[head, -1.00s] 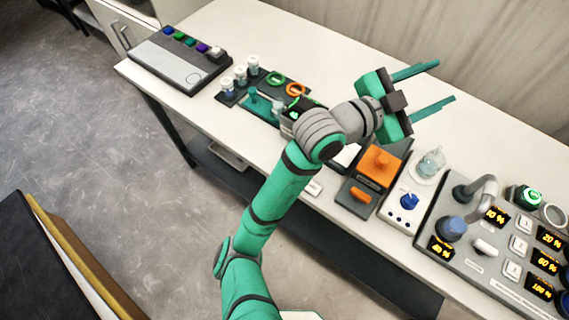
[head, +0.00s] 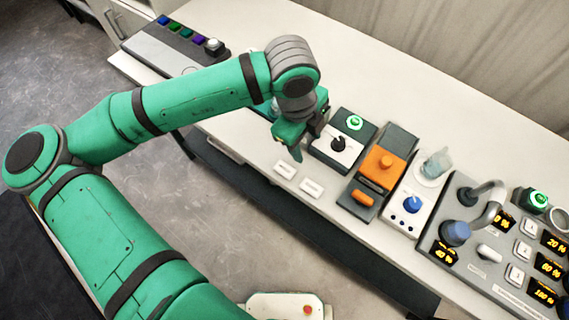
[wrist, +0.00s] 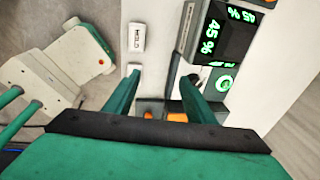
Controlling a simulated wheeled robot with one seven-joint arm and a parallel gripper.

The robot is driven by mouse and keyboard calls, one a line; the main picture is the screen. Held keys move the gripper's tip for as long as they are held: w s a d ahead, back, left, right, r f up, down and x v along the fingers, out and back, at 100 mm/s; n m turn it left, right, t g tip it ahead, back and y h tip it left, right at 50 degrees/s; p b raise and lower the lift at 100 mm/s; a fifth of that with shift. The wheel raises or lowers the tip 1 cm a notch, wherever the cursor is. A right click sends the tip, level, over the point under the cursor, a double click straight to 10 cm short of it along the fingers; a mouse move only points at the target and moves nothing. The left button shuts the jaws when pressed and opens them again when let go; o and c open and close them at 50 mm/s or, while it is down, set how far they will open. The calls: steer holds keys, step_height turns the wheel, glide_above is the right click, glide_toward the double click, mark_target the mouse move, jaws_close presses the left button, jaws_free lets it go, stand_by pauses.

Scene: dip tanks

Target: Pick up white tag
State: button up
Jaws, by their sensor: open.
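Two small white tags lie near the table's front edge. The left tag (head: 285,169) and the right tag (head: 312,187) both show in the head view. In the wrist view, the left tag (wrist: 137,36) bears dark lettering too small to read, and the right tag (wrist: 134,69) is partly hidden by a finger. My gripper (head: 297,143) points down over the front of the table, just behind the left tag in the head view. In the wrist view its two green fingers (wrist: 160,84) are apart with nothing held between them.
A unit with a dial and green button (head: 338,142) stands close right of my gripper, then an orange-button box (head: 382,165). A display reading 45 % (wrist: 225,33) shows in the wrist view. A panel with coloured buttons (head: 175,47) stands far left. The table's back is clear.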

steer(key=y, duration=0.2)
glide_above(285, 169)
steer(key=shift+g, duration=0.4)
step_height(285, 169, down, 11)
steer(key=shift+a+f, duration=0.1)
steer(key=c, duration=1.1)
